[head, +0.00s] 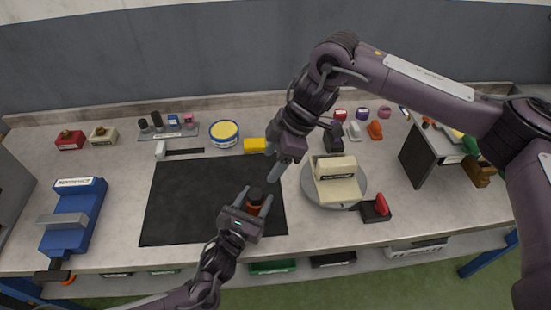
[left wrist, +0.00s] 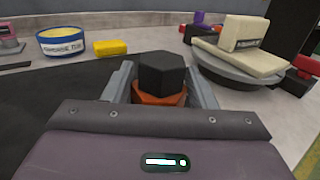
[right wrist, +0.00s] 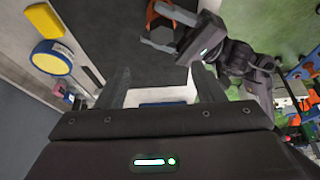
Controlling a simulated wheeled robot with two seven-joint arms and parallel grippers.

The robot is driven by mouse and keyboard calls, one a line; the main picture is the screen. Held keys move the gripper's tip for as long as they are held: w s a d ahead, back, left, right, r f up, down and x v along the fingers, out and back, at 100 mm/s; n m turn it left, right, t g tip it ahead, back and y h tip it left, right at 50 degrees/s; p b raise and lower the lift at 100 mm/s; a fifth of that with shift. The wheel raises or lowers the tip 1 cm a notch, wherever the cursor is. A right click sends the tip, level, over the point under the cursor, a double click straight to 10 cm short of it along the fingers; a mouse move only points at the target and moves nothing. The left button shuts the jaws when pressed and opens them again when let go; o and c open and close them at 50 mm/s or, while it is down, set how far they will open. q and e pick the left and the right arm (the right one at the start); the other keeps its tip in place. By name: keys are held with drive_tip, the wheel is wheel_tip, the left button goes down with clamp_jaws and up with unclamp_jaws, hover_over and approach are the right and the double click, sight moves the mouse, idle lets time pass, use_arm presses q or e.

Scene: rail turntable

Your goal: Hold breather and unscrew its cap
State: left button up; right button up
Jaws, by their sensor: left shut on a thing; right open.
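The breather has an orange body (head: 254,209) and a black cap (head: 257,192). In the left wrist view the six-sided cap (left wrist: 163,72) sits on top of the orange body (left wrist: 160,99). My left gripper (head: 256,203) is shut on the breather, one finger on each side of the orange part, over the right part of the black mat. My right gripper (head: 274,168) is open and empty, above and beyond the breather, apart from the cap. In the right wrist view its spread fingers (right wrist: 160,82) have nothing between them, and my left gripper shows at the top.
The black mat (head: 190,205) lies mid-bench. A round turntable (head: 311,183) with a cream block (head: 338,188) stands right of the breather. A yellow block (head: 255,146) and a blue-and-yellow tin (head: 224,132) are behind. A blue vise-like device (head: 73,220) is at left.

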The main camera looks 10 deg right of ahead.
sight(256, 193)
drive_tip(key=x, duration=1.2)
drive_tip(key=shift+s+d+f, duration=0.15)
drive_tip(key=shift+d+f, duration=0.05)
drive_tip(key=shift+d, duration=0.15)
drive_tip(key=c, duration=1.1)
drive_tip(key=n+g, duration=0.1)
drive_tip(key=n, duration=0.2)
drive_tip(key=shift+h, duration=0.3)
drive_tip(key=n+g, duration=0.1)
drive_tip(key=n, duration=0.2)
